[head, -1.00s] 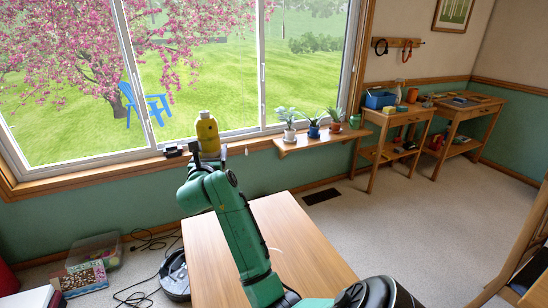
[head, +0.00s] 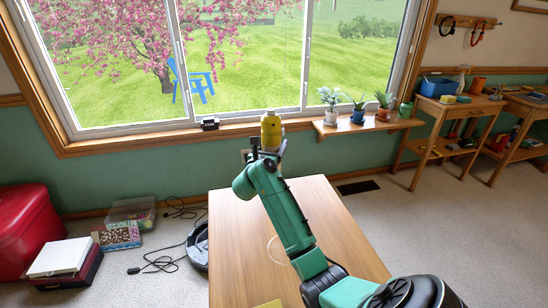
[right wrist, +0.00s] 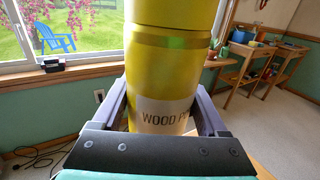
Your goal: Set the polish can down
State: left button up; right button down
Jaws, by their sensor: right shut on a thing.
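The polish can (head: 271,132) is yellow and upright, held in the air beyond the far edge of the wooden table (head: 235,215), in front of the window sill. In the right wrist view the can (right wrist: 160,75) fills the middle, with a pale label reading "WOOD P…". My right gripper (head: 268,153) is shut on it; its fingers (right wrist: 160,112) are on either side of the can's lower part. The can's bottom is hidden by the gripper. My left gripper is not in view.
The tabletop is mostly clear, with a pale ring mark (head: 277,250) and a yellowish item (head: 267,304) at the near edge. A plant shelf (head: 366,125) stands right of the can. A small black object (head: 209,124) sits on the sill. A round dark device (head: 198,247) lies left of the table.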

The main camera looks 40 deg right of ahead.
notch_tip(320, 180, down, 4)
jog(key=shift+f, duration=0.1)
grip_release()
jog(key=v, duration=1.2)
jog(key=shift+b, duration=0.35)
